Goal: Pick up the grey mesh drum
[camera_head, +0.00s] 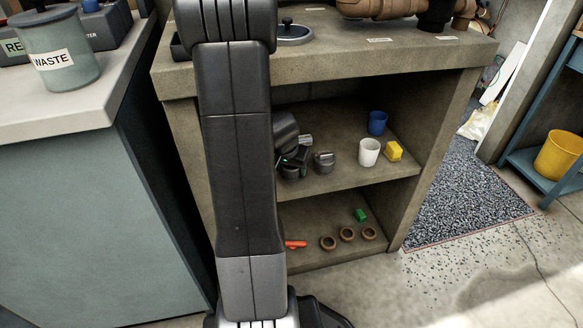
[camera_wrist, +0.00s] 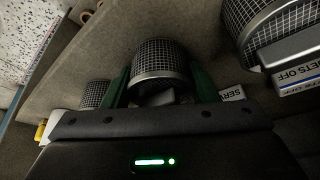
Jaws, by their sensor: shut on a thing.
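The grey mesh drum (camera_wrist: 160,58) sits between the two green fingers of my gripper (camera_wrist: 163,82) in the wrist view. The fingers are shut on its sides. In the head view my gripper (camera_head: 293,165) is inside the middle shelf of the stone-coloured unit, partly behind my arm. The held drum is hard to make out there, and I cannot tell whether it touches the shelf. A second, similar grey drum (camera_head: 324,161) stands just right of the gripper. It also shows in the wrist view (camera_wrist: 95,93), left of the held one.
A white cup (camera_head: 369,151), a blue cup (camera_head: 377,122) and a yellow block (camera_head: 393,151) stand farther right on the shelf. A larger mesh piece (camera_wrist: 285,25) and a "JETS OFF" label (camera_wrist: 298,78) are close on the wrist view's right. Brown rings (camera_head: 347,234) lie below.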

